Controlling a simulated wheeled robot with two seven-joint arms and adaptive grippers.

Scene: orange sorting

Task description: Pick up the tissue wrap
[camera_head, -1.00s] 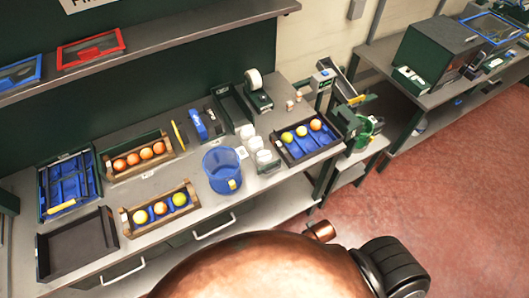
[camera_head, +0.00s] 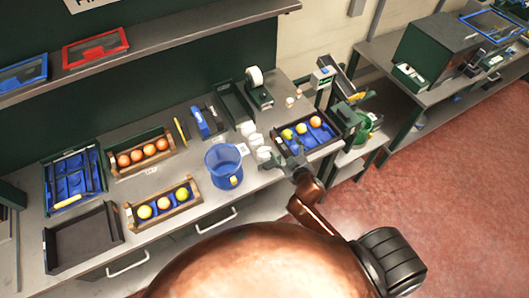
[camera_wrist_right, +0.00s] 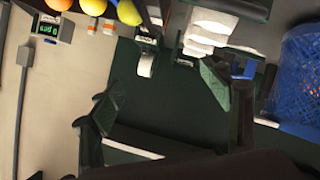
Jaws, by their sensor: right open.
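White folded stacks that look like the tissue wrap (camera_head: 256,140) stand in a row right of the blue bucket. They show at the top of the right wrist view as white layers (camera_wrist_right: 210,25). My right gripper (camera_head: 289,161) is beside the row's near end, in front of the right fruit tray. In the right wrist view my right gripper (camera_wrist_right: 160,95) is open with nothing between its fingers; one finger points up near the white layers. I cannot tell whether it touches them. My left gripper is not in view.
The blue bucket (camera_head: 223,167) stands left of the white stacks. Wooden crates (camera_head: 193,200) of fruit stand at the left. A tape dispenser (camera_head: 260,97) is behind.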

